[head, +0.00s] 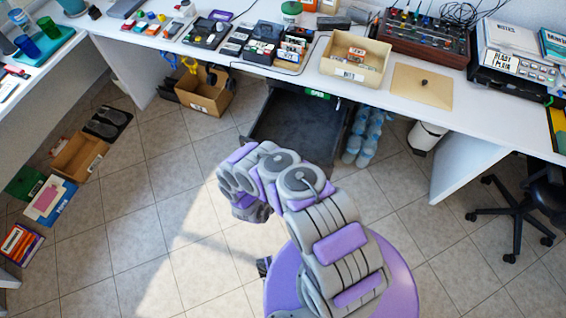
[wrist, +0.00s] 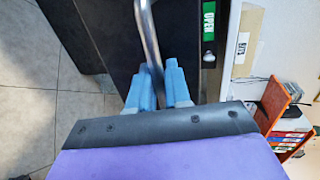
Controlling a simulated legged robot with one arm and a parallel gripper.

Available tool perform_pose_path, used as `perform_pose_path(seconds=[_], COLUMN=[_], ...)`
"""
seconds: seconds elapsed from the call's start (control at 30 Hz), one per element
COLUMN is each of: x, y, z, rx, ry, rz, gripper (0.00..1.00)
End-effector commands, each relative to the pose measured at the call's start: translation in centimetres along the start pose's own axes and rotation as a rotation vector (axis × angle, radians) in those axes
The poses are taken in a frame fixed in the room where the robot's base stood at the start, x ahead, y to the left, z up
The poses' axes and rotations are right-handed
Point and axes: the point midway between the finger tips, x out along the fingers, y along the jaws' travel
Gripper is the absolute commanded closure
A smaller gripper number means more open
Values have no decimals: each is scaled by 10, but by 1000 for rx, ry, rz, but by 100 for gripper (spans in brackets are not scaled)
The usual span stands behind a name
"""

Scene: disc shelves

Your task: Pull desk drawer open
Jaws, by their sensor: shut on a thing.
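The dark desk drawer (head: 300,122) sits under the white desk (head: 405,106), and its dark inside shows in the head view, so it stands at least partly open. A green OPEN label (head: 317,95) is at the desk edge above it. In the wrist view the label (wrist: 209,22) is beside the dark drawer panels (wrist: 85,25). A metal bar handle (wrist: 147,35) runs down between the blue fingers of my gripper (wrist: 158,84). The fingers are shut on the handle. In the head view my arm hides the handle and the fingertips.
A cardboard box (head: 206,94) stands under the desk left of the drawer. Blue-white bottles (head: 364,134) and a white bin (head: 427,134) are to the right. A black swivel chair (head: 515,212) is at far right. The tiled floor left of my arm is mostly clear.

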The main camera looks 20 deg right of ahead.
Motion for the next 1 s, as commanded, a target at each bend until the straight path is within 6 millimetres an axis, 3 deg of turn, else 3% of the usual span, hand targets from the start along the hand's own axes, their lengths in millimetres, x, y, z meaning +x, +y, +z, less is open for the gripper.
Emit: perform_pose_path(seconds=[0.33,0.37,0.47,0.77,1.0], x=[-3,-3,-3,-5,-36], y=[5,5,4,2,1], z=[-3,-3,-3,-2,0], rx=[-8,-8,-7,-5,-9], ry=[9,9,8,6,2], rz=[7,7,6,1,1], gripper=[100,80,70,69,69])
